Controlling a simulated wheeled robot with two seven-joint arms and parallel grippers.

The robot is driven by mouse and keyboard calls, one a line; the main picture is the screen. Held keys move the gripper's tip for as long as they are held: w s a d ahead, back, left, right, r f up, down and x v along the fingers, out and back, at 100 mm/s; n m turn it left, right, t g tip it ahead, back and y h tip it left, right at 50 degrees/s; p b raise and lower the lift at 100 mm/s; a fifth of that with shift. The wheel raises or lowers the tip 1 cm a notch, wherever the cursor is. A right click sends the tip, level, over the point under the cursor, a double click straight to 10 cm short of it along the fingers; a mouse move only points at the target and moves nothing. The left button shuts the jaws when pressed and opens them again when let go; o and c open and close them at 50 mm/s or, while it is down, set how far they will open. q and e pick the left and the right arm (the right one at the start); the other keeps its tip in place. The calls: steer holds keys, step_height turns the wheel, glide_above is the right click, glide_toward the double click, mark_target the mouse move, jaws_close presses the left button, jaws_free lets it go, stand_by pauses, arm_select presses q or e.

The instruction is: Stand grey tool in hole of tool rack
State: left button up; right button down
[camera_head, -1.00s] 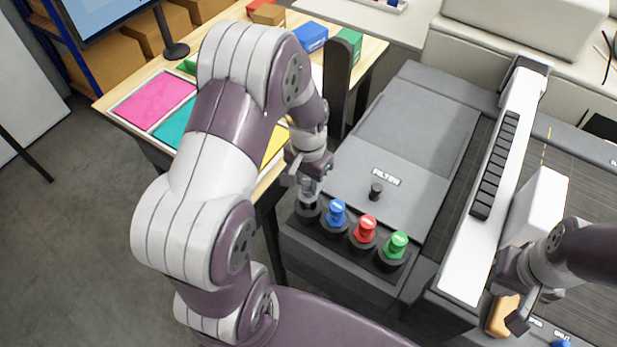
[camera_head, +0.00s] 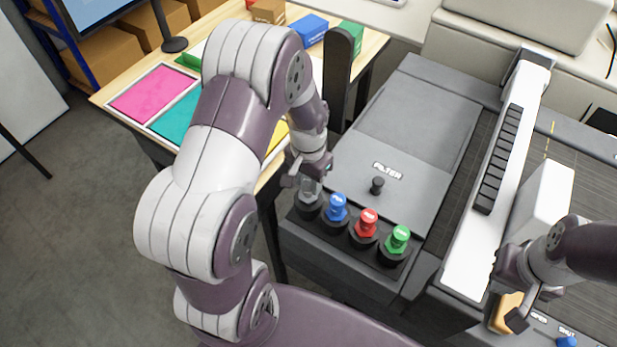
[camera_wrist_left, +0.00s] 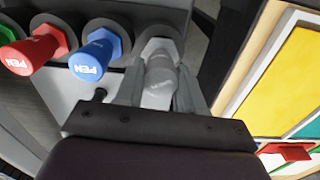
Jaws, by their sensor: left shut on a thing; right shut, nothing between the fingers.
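The tool rack (camera_head: 352,236) is a dark strip of round black holders along the front of the grey machine. Blue (camera_head: 337,207), red (camera_head: 366,222) and green (camera_head: 398,239) tools stand in three of its holes. My left gripper (camera_head: 309,185) is at the leftmost hole, shut on the grey tool (camera_head: 310,189). In the left wrist view, the grey tool (camera_wrist_left: 160,82) is between the fingers, with its lower end at or in the leftmost holder (camera_wrist_left: 158,38); how deep it sits is hidden. My right gripper (camera_head: 517,308) is shut and empty at the right, near a tan block.
A black post (camera_head: 338,75) rises just behind my left gripper. A filter panel (camera_head: 385,170) with a small black knob lies behind the rack. A wooden table with coloured panels (camera_head: 153,93) stands at the left. The tan block (camera_head: 505,310) is beside my right gripper.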

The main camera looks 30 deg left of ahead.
arm_select(q)
steer(key=shift+f, duration=0.4)
arm_select(e)
steer(key=shift+f, duration=0.25)
arm_select(q)
steer(key=o, duration=1.1)
steer(key=shift+o, duration=0.2)
arm_select(e)
step_height(320, 180, down, 3)
steer(key=b, duration=0.3)
steer(key=shift+r, duration=0.15)
arm_select(q)
step_height(320, 180, up, 13)
steer(key=shift+f, duration=0.15)
